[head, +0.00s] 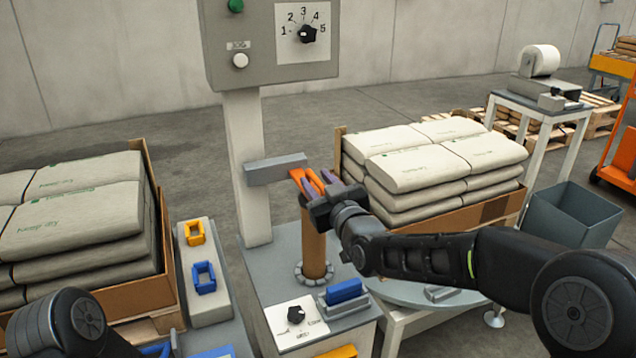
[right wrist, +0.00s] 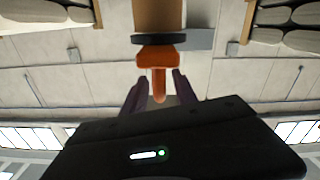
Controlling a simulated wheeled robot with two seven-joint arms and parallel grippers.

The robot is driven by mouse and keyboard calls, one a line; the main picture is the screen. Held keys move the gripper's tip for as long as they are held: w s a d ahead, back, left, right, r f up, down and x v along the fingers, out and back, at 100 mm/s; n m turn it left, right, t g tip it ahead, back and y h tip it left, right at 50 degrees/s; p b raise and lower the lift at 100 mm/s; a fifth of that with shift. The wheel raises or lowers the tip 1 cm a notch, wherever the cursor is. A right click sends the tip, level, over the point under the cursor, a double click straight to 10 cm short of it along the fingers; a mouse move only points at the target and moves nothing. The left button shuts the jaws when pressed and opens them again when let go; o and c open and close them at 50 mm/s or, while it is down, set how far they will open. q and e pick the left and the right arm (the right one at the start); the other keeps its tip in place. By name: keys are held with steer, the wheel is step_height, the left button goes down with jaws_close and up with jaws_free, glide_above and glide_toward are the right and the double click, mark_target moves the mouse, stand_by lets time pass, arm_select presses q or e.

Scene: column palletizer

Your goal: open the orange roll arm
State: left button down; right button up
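The orange roll arm (head: 297,177) sits at the top of the upright brown roll (head: 314,245). In the right wrist view the orange arm (right wrist: 158,76) points toward me, below a dark disc at the end of the roll. My right gripper (head: 314,184) is at the top of the roll, with its purple fingers beside the orange arm. In the right wrist view its fingers (right wrist: 157,92) are open, one on each side of the arm's tip, with gaps showing. Part of my left arm shows at the lower left; its gripper is out of view.
A grey post with a control box (head: 270,45) stands behind the roll, with a grey bracket (head: 275,168) close to the gripper. Stacked sacks (head: 430,155) stand to the right, more (head: 80,215) to the left. A dial panel (head: 297,322) and blue block (head: 343,291) are in front.

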jaws_close()
stand_by(1.3)
